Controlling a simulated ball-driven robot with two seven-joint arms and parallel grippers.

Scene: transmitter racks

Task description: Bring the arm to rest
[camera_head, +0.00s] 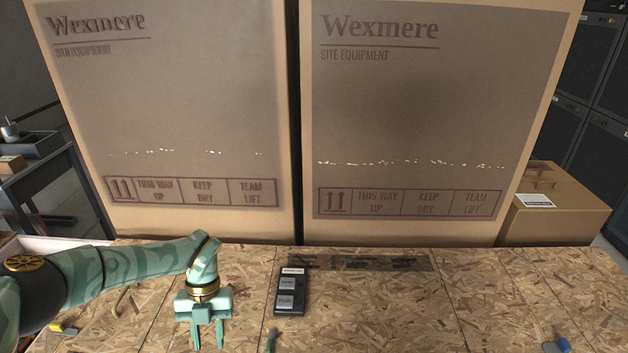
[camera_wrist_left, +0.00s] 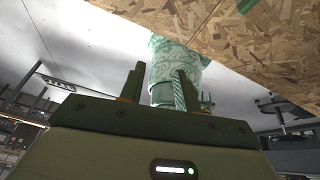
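My left arm (camera_head: 130,275) is green and patterned and comes in from the left, low over the chipboard worktop (camera_head: 380,310). My left gripper (camera_head: 208,337) is near the front of the worktop, fingers towards the bottom of the picture. Its two fingers stand apart with nothing held between them. In the left wrist view the same gripper (camera_wrist_left: 158,85) shows its fingers apart, with a green patterned part behind them. I cannot make out my right gripper in either view.
Two tall Wexmere cartons (camera_head: 165,100) (camera_head: 430,100) stand behind the worktop. A smaller carton (camera_head: 556,208) is at right. Small tools lie at the front edges. The worktop's right half is mostly clear.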

